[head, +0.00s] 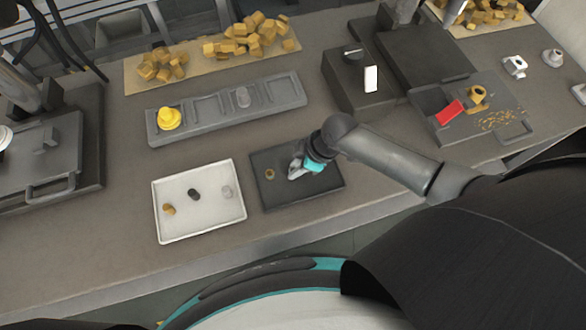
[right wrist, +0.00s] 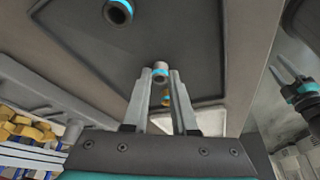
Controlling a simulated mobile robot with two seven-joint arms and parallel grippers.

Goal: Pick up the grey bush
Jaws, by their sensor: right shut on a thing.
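My right gripper (head: 293,174) is low over the dark tray (head: 326,199) in the head view. In the right wrist view its fingers (right wrist: 160,78) are shut on a small grey cylindrical piece, the grey bush (right wrist: 160,68), at the fingertips. The bush cannot be made out in the head view. A brass ring (head: 270,174) lies on the dark tray just left of the gripper. At the right edge of the right wrist view, my left gripper (right wrist: 290,70) shows two prongs apart; it holds nothing visible.
A white tray (head: 176,235) with brass, dark and pale small pieces stands left of the dark tray. Behind is a grey slotted holder (head: 275,112) with a yellow piece (head: 169,118). A dark box (head: 350,88) stands behind right. The front left counter is bare.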

